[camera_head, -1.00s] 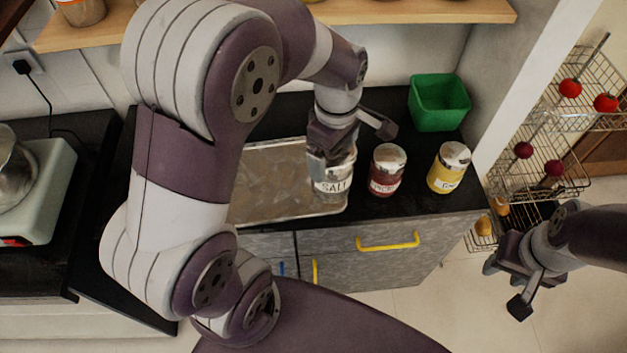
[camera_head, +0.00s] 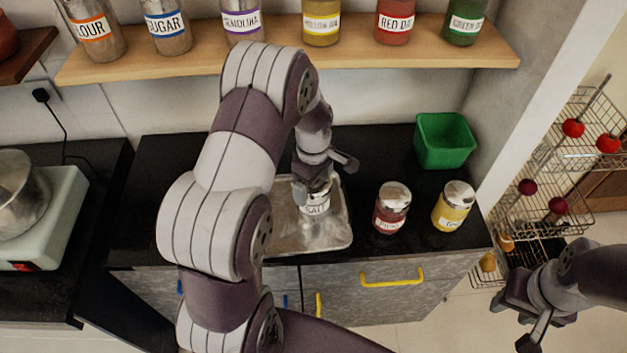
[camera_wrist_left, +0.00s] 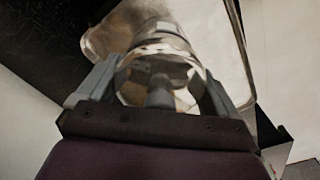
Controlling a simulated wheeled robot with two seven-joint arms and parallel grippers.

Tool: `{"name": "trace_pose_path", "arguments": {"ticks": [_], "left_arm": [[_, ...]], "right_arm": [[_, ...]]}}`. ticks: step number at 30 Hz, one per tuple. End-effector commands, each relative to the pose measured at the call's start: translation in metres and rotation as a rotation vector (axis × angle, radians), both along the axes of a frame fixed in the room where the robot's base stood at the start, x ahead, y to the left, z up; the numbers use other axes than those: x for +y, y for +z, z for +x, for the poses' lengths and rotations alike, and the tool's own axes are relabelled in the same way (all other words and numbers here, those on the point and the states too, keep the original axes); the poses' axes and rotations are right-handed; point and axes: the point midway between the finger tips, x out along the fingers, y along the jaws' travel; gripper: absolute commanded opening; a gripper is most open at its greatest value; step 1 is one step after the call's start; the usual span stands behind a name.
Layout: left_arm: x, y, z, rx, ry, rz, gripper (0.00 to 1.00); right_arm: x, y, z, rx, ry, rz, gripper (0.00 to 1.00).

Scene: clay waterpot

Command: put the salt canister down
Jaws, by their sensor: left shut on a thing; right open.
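The salt canister (camera_head: 316,208) is a clear jar with a white SALT label and a shiny lid. My left gripper (camera_head: 318,184) is shut on its top, and the jar looks upright over the metal tray (camera_head: 334,240) on the black counter. I cannot tell whether its base touches the tray. In the left wrist view the canister's shiny lid (camera_wrist_left: 160,75) sits between the two fingers (camera_wrist_left: 155,90), with the tray (camera_wrist_left: 236,50) behind it. My right gripper (camera_head: 520,318) is open and empty at the lower right, away from the counter.
A red-labelled jar (camera_head: 391,212) and a yellow jar (camera_head: 453,208) stand right of the tray. A green bin (camera_head: 444,142) is behind them. Several labelled jars line the wooden shelf (camera_head: 290,58) above. A wire rack (camera_head: 545,190) stands at the right. The counter between bin and tray is clear.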

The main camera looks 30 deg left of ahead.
Motion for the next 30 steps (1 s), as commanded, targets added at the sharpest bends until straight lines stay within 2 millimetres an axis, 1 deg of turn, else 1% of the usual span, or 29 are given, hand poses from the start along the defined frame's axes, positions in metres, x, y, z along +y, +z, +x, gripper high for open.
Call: {"name": "trace_pose_path", "arguments": {"ticks": [6,10,11,17,20,23,30], "left_arm": [[0.000,0.001,0.001,-0.003,0.000,0.001,0.08],[0.000,-0.003,0.001,-0.003,0.000,0.001,0.08],[0.000,-0.004,0.000,-0.001,0.000,0.000,1.00],[0.000,-0.003,0.000,-0.001,0.000,0.000,1.00],[0.000,0.003,0.001,-0.002,0.000,0.001,1.00],[0.000,0.020,0.001,-0.006,0.000,0.001,1.00],[0.000,0.085,0.001,-0.005,0.000,0.001,1.00]], "right_arm": [[0.000,0.000,0.000,0.000,0.000,0.000,0.43],[0.000,-0.002,0.000,0.000,0.000,0.000,0.43],[0.000,-0.002,0.000,0.000,0.000,0.000,0.43],[0.000,-0.002,0.000,0.000,0.000,0.000,0.43],[0.000,0.000,0.000,0.000,0.000,0.000,0.43],[0.000,-0.004,0.000,0.000,0.000,0.000,0.43],[0.000,-0.010,0.000,0.000,0.000,0.000,0.43]]}}
